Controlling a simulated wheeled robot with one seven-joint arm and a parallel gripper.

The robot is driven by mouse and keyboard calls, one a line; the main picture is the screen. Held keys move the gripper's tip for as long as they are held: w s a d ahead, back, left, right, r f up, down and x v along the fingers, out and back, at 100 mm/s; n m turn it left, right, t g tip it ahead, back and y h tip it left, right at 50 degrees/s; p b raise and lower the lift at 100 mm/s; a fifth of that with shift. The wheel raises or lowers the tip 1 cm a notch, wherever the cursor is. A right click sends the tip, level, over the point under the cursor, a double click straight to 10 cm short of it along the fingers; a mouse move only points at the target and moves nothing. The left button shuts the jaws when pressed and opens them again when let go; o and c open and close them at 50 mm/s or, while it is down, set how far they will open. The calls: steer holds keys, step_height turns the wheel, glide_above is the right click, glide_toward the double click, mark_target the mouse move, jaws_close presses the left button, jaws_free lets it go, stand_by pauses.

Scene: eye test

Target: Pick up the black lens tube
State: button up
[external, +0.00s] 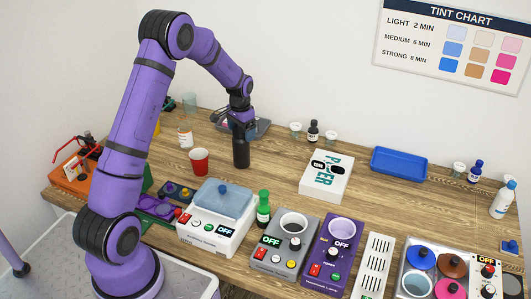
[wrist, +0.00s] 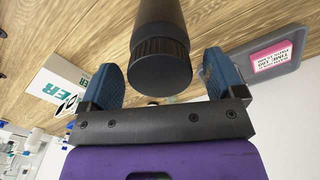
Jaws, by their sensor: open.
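The black lens tube (external: 241,152) stands upright on the wooden table in the external view, right below my gripper (external: 239,122). In the wrist view the tube (wrist: 160,45) is a dark cylinder with a ribbed collar, its round end facing the camera. My gripper (wrist: 162,75) shows there with its two blue-padded fingers apart, one on each side of the tube's end. Gaps show between the tube and both fingers. In the external view the wrist and fingers partly merge with the dark tube top, so the exact overlap is hard to see.
A red cup (external: 199,161) stands left of the tube, and a grey tray (external: 255,127) lies behind it. A white box (external: 318,190) lies to the right, a blue tray (external: 399,163) farther right. Several machines, including a white one (external: 205,235), line the front. Table just right of the tube is clear.

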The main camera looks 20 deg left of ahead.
steer(key=shift+f, duration=0.4)
steer(key=c, duration=1.3)
